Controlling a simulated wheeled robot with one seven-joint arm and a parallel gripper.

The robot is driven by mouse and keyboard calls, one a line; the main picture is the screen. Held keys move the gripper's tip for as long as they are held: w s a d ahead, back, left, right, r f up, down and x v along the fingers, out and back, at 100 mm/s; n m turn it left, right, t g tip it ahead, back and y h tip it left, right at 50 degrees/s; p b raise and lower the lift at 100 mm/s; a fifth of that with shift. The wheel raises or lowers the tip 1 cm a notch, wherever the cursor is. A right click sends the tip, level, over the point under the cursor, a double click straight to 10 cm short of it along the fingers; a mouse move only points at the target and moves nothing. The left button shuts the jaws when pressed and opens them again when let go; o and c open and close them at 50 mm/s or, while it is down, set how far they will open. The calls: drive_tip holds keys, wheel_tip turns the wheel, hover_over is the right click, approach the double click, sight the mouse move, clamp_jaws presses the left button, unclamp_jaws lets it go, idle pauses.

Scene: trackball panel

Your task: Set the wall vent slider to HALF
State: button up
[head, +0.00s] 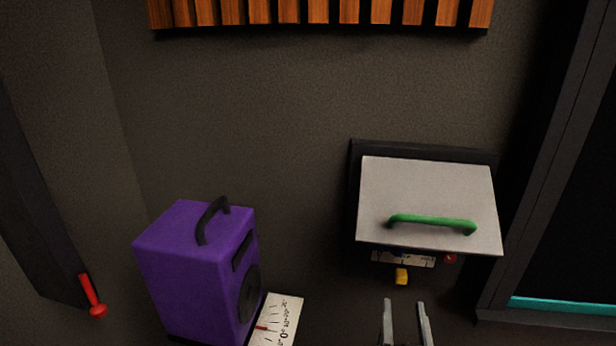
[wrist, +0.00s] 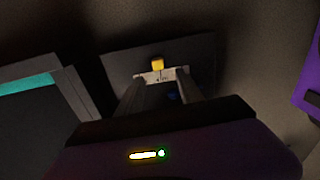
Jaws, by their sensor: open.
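A small yellow knob (head: 401,276) sticks out below a white marked strip (head: 412,259) on the wall panel, under a pale tilted cover. It looks like the slider's handle, but I cannot read the marks or its setting. The knob also shows in the wrist view (wrist: 157,63), with the strip (wrist: 155,77) beside it. My gripper (head: 404,302) is open and empty, in front of and below the knob in the head view. In the wrist view, my gripper's fingers (wrist: 159,80) point toward the strip and knob, apart from the knob. The cover hides part of the panel.
The pale cover (head: 430,195) has a green handle (head: 432,222) and overhangs the strip. A red button (head: 450,259) sits right of the strip. A purple speaker (head: 190,265) and a white scale plate (head: 278,318) stand to the left. A dark frame (head: 545,175) rises at the right.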

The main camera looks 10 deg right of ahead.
drive_tip(key=s+a+n+t+y, duration=0.1)
drive_tip(key=s+a+n+y, duration=0.45)
drive_tip(key=s, duration=0.25)
drive_tip(key=s+d+f+m+g, duration=0.1)
drive_tip(key=s+f, duration=0.1)
drive_tip(key=s, duration=1.1)
drive_tip(key=s+d+f+m+g, duration=0.1)
drive_tip(key=s+d+f+g, duration=0.1)
drive_tip(key=s, duration=1.1)
drive_tip(key=shift+s+d, duration=0.15)
drive_tip(key=shift+s, duration=0.25)
